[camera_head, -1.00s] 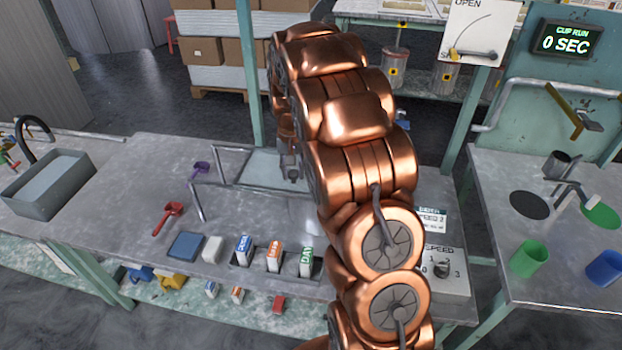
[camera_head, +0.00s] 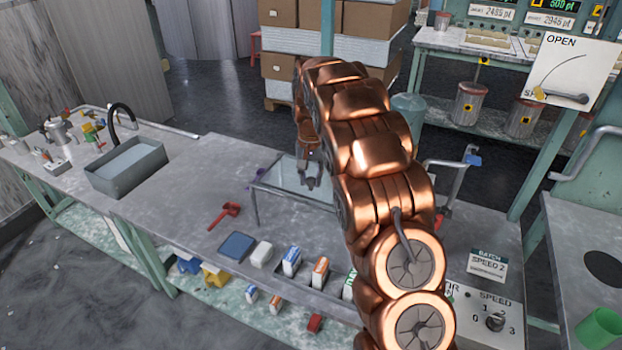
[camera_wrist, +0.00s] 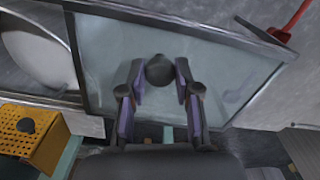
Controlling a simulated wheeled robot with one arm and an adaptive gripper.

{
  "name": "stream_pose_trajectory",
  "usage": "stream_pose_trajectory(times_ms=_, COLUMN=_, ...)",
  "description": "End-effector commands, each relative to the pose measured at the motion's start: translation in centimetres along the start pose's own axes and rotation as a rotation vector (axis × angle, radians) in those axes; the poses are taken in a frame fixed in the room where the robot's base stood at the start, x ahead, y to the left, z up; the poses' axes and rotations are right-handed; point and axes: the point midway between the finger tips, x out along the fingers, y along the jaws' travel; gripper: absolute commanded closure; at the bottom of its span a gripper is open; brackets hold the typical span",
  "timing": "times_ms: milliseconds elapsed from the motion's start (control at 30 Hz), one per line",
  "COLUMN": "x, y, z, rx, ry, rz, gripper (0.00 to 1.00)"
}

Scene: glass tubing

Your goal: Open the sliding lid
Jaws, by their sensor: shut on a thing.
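The sliding lid (camera_head: 290,174) is a clear pane lying between metal rails on the grey bench, and it fills most of the wrist view (camera_wrist: 105,60). A dark round knob (camera_wrist: 160,70) stands on it. My gripper (camera_head: 309,182) is over the lid in the head view. In the wrist view, my gripper's purple-padded fingers (camera_wrist: 160,88) are shut on the knob, one on each side. Left of the lid there, a pale round basin (camera_wrist: 35,58) shows uncovered. My copper arm hides the bench right of the lid in the head view.
A red scoop (camera_head: 224,215) lies left of the rails, with a purple scoop partly behind them. A grey sink (camera_head: 127,165) stands farther left.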

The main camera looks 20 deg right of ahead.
Motion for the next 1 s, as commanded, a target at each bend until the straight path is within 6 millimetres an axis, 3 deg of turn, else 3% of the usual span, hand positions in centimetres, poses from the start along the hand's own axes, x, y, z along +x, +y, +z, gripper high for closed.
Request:
stream_pose_trajectory(times_ms=167, x=0.0, y=0.0, z=-0.1, rx=0.001, ry=0.002, rz=-0.001, gripper=1.0)
stream_pose_trajectory(times_ms=200, x=0.0, y=0.0, z=-0.1, rx=0.001, ry=0.002, rz=-0.001, gripper=0.67)
stream_pose_trajectory(times_ms=433, x=0.0, y=0.0, z=0.0, rx=0.0, ry=0.002, rz=0.0, gripper=0.43)
stream_pose_trajectory(times_ms=767, x=-0.1, y=-0.1, z=0.0, rx=-0.001, ry=0.002, rz=-0.001, gripper=0.43)
stream_pose_trajectory(times_ms=1000, x=-2.8, y=-0.1, z=-0.1, rx=-0.001, ry=0.005, rz=-0.002, gripper=0.43)
